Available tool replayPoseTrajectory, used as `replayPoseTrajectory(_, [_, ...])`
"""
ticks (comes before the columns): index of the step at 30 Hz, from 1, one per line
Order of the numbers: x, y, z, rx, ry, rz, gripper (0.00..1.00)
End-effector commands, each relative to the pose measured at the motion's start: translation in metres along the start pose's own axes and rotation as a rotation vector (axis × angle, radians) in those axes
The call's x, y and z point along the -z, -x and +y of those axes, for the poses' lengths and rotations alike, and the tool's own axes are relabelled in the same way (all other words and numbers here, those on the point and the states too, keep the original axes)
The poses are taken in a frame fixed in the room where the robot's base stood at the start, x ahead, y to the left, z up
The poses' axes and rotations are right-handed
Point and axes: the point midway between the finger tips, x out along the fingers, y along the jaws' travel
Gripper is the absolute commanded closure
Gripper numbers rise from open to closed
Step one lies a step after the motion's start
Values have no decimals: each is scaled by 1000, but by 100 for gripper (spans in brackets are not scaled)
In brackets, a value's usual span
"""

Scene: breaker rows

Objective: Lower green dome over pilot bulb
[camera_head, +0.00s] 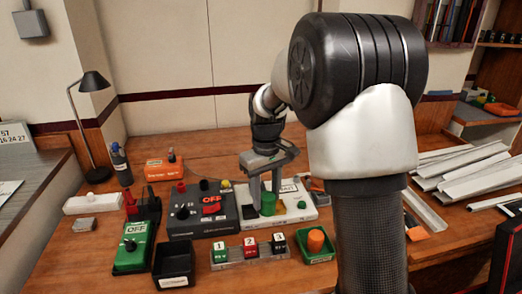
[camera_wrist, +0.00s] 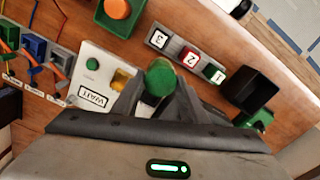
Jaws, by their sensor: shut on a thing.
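My gripper (camera_head: 265,203) is shut on the green dome (camera_head: 268,207), which shows between the two fingers. In the wrist view the dome (camera_wrist: 160,78) sits at the fingertips of my gripper (camera_wrist: 161,90). It appears beside or over the edge of the white panel (camera_wrist: 88,58) with the "WAIT" label; its height above the surface cannot be told. A yellow piece (camera_wrist: 122,79) on that panel, close to the dome, may be the pilot bulb. It is partly hidden by a finger. A green button (camera_wrist: 92,63) is also on the panel.
The dark control box (camera_head: 190,222) with "OFF" stands left of the white panel. Numbered blocks (camera_head: 249,247), a black bin (camera_head: 174,264) and a green tray with an orange knob (camera_head: 316,241) lie in front. Pale metal channels (camera_head: 470,170) cover the right.

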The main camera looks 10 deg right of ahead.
Motion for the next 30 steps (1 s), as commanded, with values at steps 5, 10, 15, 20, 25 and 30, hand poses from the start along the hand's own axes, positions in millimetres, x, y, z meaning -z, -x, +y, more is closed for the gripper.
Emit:
replayPoseTrajectory(5, [56, 17, 19, -2, 426, -4, 86])
replayPoseTrajectory(10, [100, 20, 34, -1, 837, -5, 86])
replayPoseTrajectory(15, [137, 19, 48, 2, 1242, -4, 86])
replayPoseTrajectory(20, [163, 14, 59, 4, 1614, -1, 86])
replayPoseTrajectory(25, [181, 6, 69, 5, 1950, 4, 86])
replayPoseTrajectory(30, [188, 0, 75, 3, 2157, 7, 86])
